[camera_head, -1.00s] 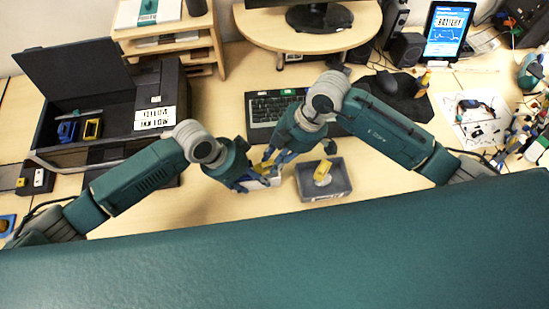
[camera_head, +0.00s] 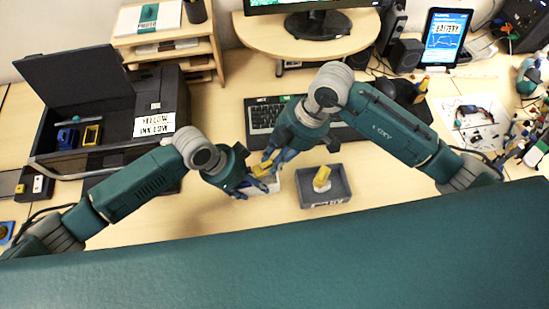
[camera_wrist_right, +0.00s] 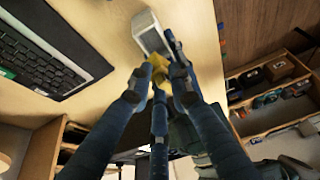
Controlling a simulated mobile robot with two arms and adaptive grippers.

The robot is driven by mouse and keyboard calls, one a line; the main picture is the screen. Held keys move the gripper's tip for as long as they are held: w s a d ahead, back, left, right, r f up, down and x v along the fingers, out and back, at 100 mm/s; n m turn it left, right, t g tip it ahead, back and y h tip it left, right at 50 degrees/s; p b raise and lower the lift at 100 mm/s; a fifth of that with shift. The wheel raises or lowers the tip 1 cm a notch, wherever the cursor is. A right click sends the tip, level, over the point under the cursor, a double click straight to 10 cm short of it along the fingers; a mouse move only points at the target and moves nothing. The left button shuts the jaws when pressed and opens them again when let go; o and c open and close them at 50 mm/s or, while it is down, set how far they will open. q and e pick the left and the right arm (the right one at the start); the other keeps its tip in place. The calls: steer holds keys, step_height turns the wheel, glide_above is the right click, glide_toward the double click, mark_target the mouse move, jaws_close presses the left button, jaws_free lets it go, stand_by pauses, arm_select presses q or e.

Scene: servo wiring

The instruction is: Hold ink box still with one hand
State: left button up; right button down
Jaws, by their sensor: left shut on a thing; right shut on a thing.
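The ink box, a small pale box (camera_head: 271,184), sits on the desk between my two grippers, mostly hidden by them in the head view. It also shows in the right wrist view as a white and grey box (camera_wrist_right: 148,30). My left gripper (camera_head: 246,189) is shut at the left side of the box. My right gripper (camera_head: 266,165) is shut on a small yellow piece (camera_head: 261,171) just above the box. The yellow piece also shows between the fingertips in the right wrist view (camera_wrist_right: 158,66); I cannot tell whether it touches the box.
A grey tray (camera_head: 341,198) with a yellow and white item (camera_head: 321,180) in it stands to the right. A keyboard (camera_head: 262,116) lies behind the grippers. An open printer (camera_head: 120,115) labelled "YELLOW INK LOW" is at the left. The desk front is clear.

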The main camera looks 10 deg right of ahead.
arm_select(q)
steer(key=o, duration=1.3)
steer(key=v, duration=1.2)
steer(key=shift+s, duration=0.1)
arm_select(e)
steer(key=shift+s, duration=0.1)
